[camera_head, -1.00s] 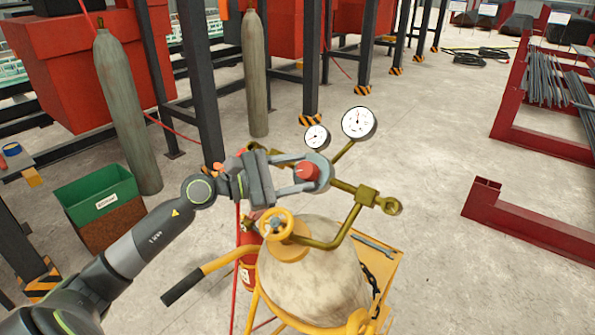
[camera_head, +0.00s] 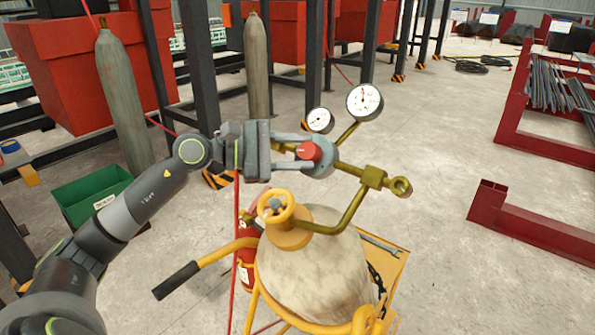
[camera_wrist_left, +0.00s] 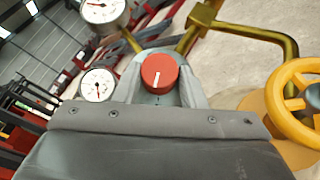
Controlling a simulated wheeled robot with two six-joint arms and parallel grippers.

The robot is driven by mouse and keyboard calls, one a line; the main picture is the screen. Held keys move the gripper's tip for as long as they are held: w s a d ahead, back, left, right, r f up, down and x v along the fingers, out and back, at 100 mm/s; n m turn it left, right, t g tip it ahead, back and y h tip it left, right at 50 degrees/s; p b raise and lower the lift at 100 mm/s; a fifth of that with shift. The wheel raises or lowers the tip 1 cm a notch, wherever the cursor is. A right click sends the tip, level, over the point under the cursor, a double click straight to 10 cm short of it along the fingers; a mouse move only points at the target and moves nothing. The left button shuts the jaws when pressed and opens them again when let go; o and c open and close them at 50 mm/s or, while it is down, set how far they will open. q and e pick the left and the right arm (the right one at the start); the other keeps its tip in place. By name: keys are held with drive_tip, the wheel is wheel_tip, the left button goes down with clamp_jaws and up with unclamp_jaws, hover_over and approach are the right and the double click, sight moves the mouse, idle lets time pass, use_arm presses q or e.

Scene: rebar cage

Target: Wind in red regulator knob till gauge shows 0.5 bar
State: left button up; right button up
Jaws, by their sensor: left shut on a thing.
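The red regulator knob (camera_head: 309,151) sits on the regulator above the cylinder (camera_head: 315,265). My left gripper (camera_head: 320,154) is shut on it, one finger on each side. In the left wrist view the knob (camera_wrist_left: 159,74) stands between the fingers, its white mark close to upright. A larger gauge (camera_head: 364,102) and a smaller gauge (camera_head: 320,120) stand above the regulator. Both show in the left wrist view, the larger gauge (camera_wrist_left: 103,12) cut by the top edge and the smaller gauge (camera_wrist_left: 97,85) whole. Their scale figures are too small to read surely. My right gripper is out of view.
A yellow valve handwheel (camera_head: 275,207) and a brass outlet pipe (camera_head: 348,212) are close below the gripper. The cylinder stands in a yellow cart (camera_head: 388,280) with a black-gripped handle. A green bin (camera_head: 95,200) is at left.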

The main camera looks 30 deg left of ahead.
use_arm(q)
drive_tip(key=m+g+b, duration=0.2)
drive_tip(key=b, duration=0.2)
drive_tip(key=shift+w+m, duration=0.15)
drive_tip(key=shift+m, duration=0.25)
drive_tip(key=shift+r+m+g+b, duration=0.2)
drive_tip(key=shift+m+g+b, duration=0.45)
drive_tip(key=shift+m+g, duration=0.25)
drive_tip(key=shift+w+r+m+g+y, duration=0.1)
drive_tip(key=shift+r+m+g+y, duration=0.1)
drive_tip(key=shift+m+g, duration=0.35)
drive_tip(key=shift+w+r+m+g+y, duration=0.1)
drive_tip(key=shift+m+g+y, duration=0.1)
drive_tip(key=shift+m+g, duration=0.3)
drive_tip(key=shift+m+g+y+p, duration=0.3)
drive_tip(key=shift+m+g+y, duration=0.45)
drive_tip(key=shift+m, duration=0.4)
drive_tip(key=shift+f, duration=0.1)
drive_tip(key=o, duration=1)
drive_tip(key=shift+w, duration=0.1)
